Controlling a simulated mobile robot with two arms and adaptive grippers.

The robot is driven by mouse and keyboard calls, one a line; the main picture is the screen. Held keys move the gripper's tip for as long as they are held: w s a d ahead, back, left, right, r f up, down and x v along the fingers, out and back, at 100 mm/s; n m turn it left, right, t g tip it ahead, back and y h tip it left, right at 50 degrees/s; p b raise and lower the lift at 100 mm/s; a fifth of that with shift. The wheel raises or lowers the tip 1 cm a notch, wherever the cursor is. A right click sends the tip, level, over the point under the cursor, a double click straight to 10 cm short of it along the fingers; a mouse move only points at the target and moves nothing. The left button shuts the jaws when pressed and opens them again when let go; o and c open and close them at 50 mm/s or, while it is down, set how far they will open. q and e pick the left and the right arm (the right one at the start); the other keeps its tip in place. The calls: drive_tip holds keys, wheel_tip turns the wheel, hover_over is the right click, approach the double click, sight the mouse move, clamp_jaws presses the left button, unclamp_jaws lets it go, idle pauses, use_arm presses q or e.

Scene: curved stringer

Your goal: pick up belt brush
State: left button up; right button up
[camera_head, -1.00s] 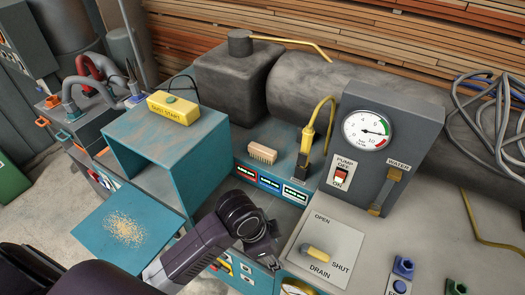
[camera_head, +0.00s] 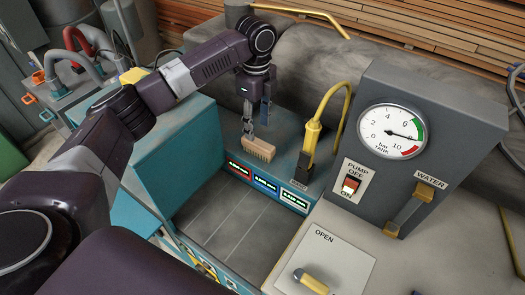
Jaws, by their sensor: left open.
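The belt brush (camera_head: 261,151), a small wooden block with pale bristles, lies on the teal ledge behind the row of coloured labels. My left gripper (camera_head: 256,128) points down directly above and slightly behind the brush, its two fingers apart. One fingertip reaches the brush's upper left end in the picture; I cannot tell whether it touches. My left arm comes in from the left and arches over the teal box. My right gripper is not in view.
A yellow-handled tool (camera_head: 311,135) with a cable stands in a dark socket just right of the brush. A grey gauge panel (camera_head: 398,150) rises farther right. The teal box (camera_head: 165,165) stands left, and a dark cylindrical tank (camera_head: 310,65) lies behind.

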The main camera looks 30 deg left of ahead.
sight(258, 142)
use_arm(q)
drive_tip(key=shift+s+a+f, duration=0.1)
drive_tip(key=shift+f, duration=0.75)
drive_tip(key=f+p, duration=0.2)
drive_tip(key=f, duration=0.3)
drive_tip(key=shift+s+d+f+p, duration=0.15)
drive_tip(key=shift+s+d+p, duration=0.1)
drive_tip(key=shift+p, duration=0.15)
drive_tip(key=shift+f, duration=0.4)
drive_tip(key=shift+w+f, duration=0.1)
drive_tip(key=shift+f, duration=0.05)
drive_tip(key=c, duration=0.7)
clamp_jaws()
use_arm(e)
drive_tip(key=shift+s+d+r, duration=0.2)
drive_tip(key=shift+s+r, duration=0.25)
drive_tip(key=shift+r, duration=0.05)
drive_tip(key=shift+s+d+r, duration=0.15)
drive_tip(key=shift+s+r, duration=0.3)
